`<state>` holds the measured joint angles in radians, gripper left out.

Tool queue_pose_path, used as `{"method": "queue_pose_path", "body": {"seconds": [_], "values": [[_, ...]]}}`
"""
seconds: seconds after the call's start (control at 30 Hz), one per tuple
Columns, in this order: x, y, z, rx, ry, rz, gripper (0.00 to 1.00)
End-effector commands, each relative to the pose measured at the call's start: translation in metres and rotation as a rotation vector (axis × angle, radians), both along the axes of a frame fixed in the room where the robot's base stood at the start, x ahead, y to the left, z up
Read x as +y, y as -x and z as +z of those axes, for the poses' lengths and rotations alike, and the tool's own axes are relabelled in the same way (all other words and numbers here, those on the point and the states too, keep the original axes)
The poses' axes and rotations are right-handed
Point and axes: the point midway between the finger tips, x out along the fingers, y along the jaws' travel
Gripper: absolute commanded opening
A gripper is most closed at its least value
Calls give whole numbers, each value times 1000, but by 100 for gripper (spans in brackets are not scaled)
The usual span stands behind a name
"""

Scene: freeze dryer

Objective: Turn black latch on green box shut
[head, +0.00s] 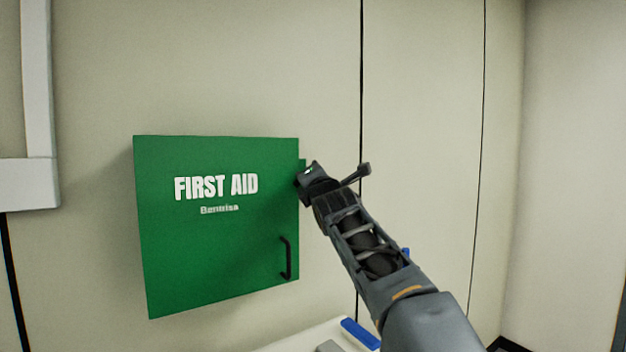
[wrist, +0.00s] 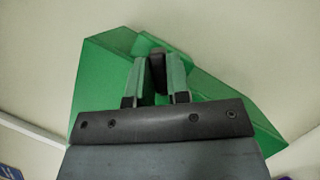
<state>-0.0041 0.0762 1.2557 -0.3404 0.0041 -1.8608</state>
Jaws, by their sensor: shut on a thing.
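The green box (head: 215,255) is a first aid cabinet on the wall, with its front closed and a black handle (head: 287,258) at its lower right. My gripper (head: 301,183) is at the box's right edge, in its upper part. In the wrist view the green box (wrist: 97,72) lies behind my gripper (wrist: 157,82). The black latch (wrist: 158,62) stands between the two fingers, and they are shut on it. In the head view the latch is hidden behind my gripper.
A blue object (head: 360,334) lies on a white surface (head: 318,336) below the box. A pale frame (head: 38,100) is on the wall at the left. The wall (head: 425,130) to the right of the box is bare apart from dark vertical seams.

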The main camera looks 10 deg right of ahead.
Motion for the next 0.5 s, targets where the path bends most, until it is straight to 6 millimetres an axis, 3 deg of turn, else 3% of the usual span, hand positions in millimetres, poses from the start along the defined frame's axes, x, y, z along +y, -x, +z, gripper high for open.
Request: {"method": "queue_pose_path", "body": {"seconds": [0.5], "values": [[0,0,4,87,-275,-4,0]]}}
